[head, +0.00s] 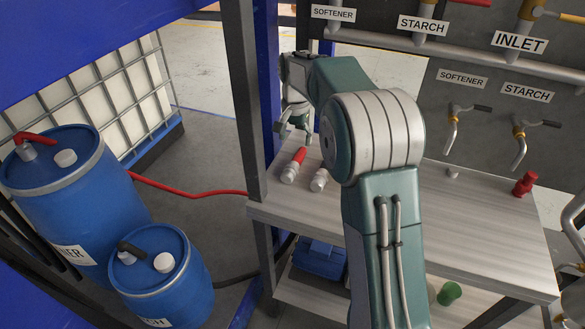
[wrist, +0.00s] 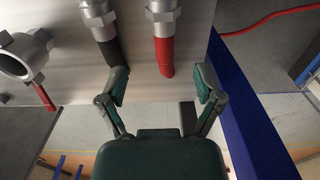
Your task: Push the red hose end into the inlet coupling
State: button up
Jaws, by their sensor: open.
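The red hose end (head: 299,157) lies on the left part of the bench top, with a pale metal fitting. In the wrist view the red hose end (wrist: 164,55) points down toward my gripper. My gripper (head: 296,133) is open and empty, just beyond the hose end. Its two fingers (wrist: 162,88) stand apart on either side of the red hose's line, with the hose tip just ahead of the gap. The INLET label (head: 520,42) is on the upper right panel by a brass-coloured fitting (head: 528,12); I cannot tell which part is the inlet coupling.
A black hose end (wrist: 108,42) with a similar metal fitting lies beside the red one. A blue post (wrist: 245,120) stands close right of my gripper. A red fitting (head: 524,184) stands on the bench's right; the bench middle is mostly clear. Blue drums (head: 70,200) stand left.

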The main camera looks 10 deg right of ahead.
aim_at(293, 163)
notch_tip(293, 163, down, 4)
jog(key=shift+f, duration=0.15)
jog(key=shift+w+a+f, duration=0.1)
jog(key=shift+a+f, duration=0.05)
jog(key=shift+f, duration=1.4)
jog(key=shift+w+a+f, duration=0.1)
jog(key=shift+f, duration=1.4)
grip_shut()
